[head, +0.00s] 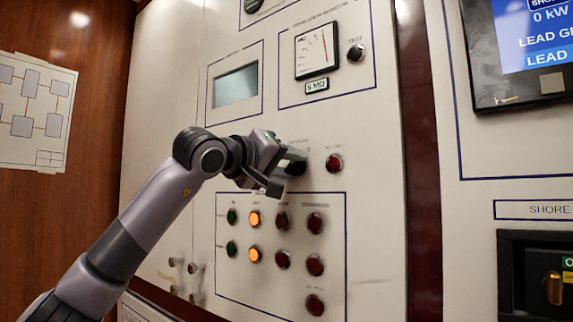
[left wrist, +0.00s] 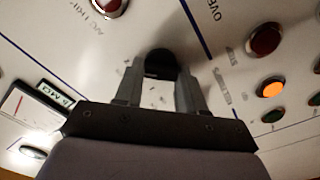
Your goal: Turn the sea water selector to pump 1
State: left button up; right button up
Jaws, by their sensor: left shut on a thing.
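The selector is a black round knob (left wrist: 159,63) on the pale panel, seen between the fingertips of my left gripper (left wrist: 160,82) in the left wrist view. My left gripper is shut on this knob. In the head view the left gripper (head: 280,170) reaches the panel from the left, just above the framed group of lamps, and largely hides the knob. Small marks around the knob are too blurred to read, so I cannot tell which position it points to. My right gripper is not in view.
A red lamp (head: 334,162) sits close right of the gripper. Below are lit orange lamps (head: 254,218), green lamps (head: 232,216) and dark red ones (head: 315,223). Above are a needle meter (head: 316,50), a small black knob (head: 356,53) and a grey display (head: 236,85).

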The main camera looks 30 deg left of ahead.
pick_arm(q)
jog(key=n, duration=0.3)
jog(key=shift+n+p, duration=0.4)
jog(key=n, duration=0.4)
jog(key=shift+f+n, duration=0.15)
jog(key=shift+n, duration=0.15)
jog(key=n, duration=0.5)
jog(key=shift+f, duration=0.15)
jog(key=shift+n, duration=2.2)
jog(key=o, duration=1)
jog(key=shift+o, duration=0.2)
